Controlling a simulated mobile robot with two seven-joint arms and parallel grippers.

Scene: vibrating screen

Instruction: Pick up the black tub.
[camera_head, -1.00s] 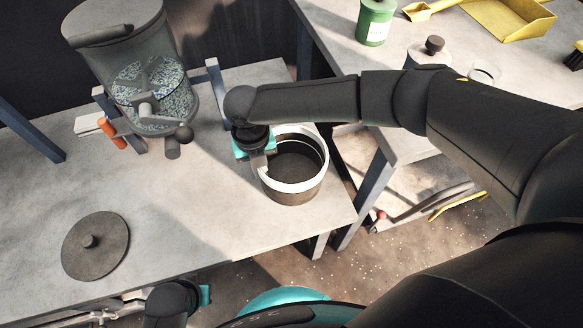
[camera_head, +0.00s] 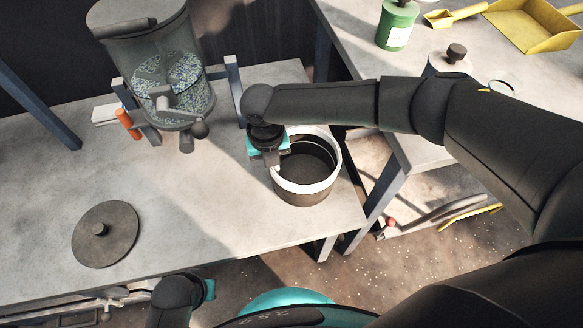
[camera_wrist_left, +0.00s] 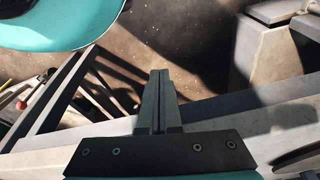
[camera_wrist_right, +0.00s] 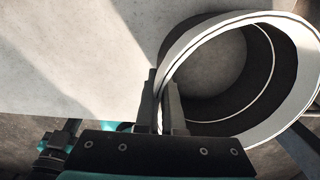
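The black tub (camera_head: 302,190) is a round pot with a dark inside and a white rim. It appears to stand upright near the right end of the bench. My right gripper (camera_head: 272,160) is at its left rim. In the right wrist view the fingers (camera_wrist_right: 163,100) sit on either side of the tub's wall (camera_wrist_right: 200,38), close against it, one inside and one outside. My left gripper (camera_wrist_left: 159,100) is shut and empty, low in front of the bench; its fingertips are hidden in the head view.
On the bench (camera_head: 190,215) lie a round grey lid (camera_head: 105,235) and, behind, a clear hopper with speckled granules (camera_head: 172,85). A second table at the right holds a green container (camera_head: 397,25) and a yellow dustpan (camera_head: 535,25). The bench's middle is clear.

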